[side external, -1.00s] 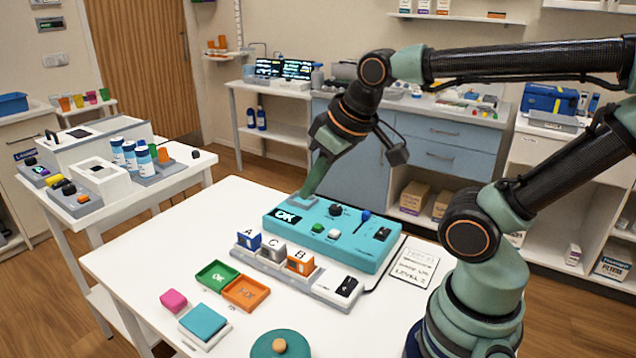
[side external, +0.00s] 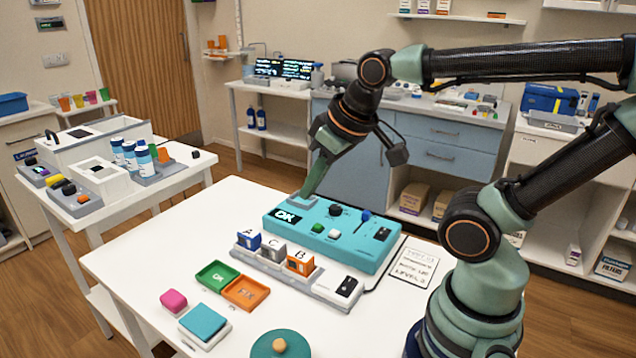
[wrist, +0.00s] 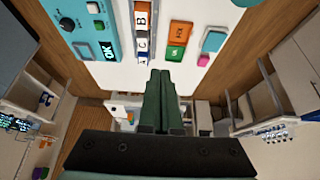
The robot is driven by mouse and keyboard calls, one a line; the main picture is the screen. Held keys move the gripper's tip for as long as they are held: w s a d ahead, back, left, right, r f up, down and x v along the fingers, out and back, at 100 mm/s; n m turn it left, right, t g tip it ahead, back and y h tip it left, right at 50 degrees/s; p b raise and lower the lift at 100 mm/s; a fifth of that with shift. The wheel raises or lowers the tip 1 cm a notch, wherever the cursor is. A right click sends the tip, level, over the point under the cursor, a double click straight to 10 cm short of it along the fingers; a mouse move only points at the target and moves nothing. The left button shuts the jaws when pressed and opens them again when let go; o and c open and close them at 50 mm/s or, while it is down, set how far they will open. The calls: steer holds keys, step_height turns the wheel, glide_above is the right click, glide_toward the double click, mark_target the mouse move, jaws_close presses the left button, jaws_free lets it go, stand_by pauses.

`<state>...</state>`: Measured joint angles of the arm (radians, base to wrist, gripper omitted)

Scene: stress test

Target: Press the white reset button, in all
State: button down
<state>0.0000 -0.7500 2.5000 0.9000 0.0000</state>
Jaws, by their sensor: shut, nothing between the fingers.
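The teal panel (side external: 300,240) lies on the white table. The small white button (side external: 334,234) is on its top, right of a green button (side external: 318,228). My gripper (side external: 303,194) is shut and empty. It points down by the panel's far left corner, left of and behind the white button. A grey pad lies at the fingertips, and I cannot tell whether they touch it. In the wrist view my shut fingers (wrist: 160,75) point at the bare white table, with the panel (wrist: 75,15) at upper left.
A black knob (side external: 335,210), blue lever (side external: 366,215) and OK display (side external: 287,216) are on the panel. Lettered blocks (side external: 272,251) stand in a grey rack in front. Green (side external: 217,275) and orange (side external: 245,293) trays lie nearer. A printed card (side external: 412,266) lies right of the panel.

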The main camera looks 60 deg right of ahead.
steer(key=m+g+y, duration=0.3)
steer(key=m+g, duration=0.9)
steer(key=m, duration=0.2)
glide_above(334, 229)
step_height(334, 229, down, 9)
steer(key=shift+a+f, duration=0.15)
steer(key=shift+f, duration=4.3)
steer(key=shift+f, duration=0.1)
steer(key=shift+f, duration=0.35)
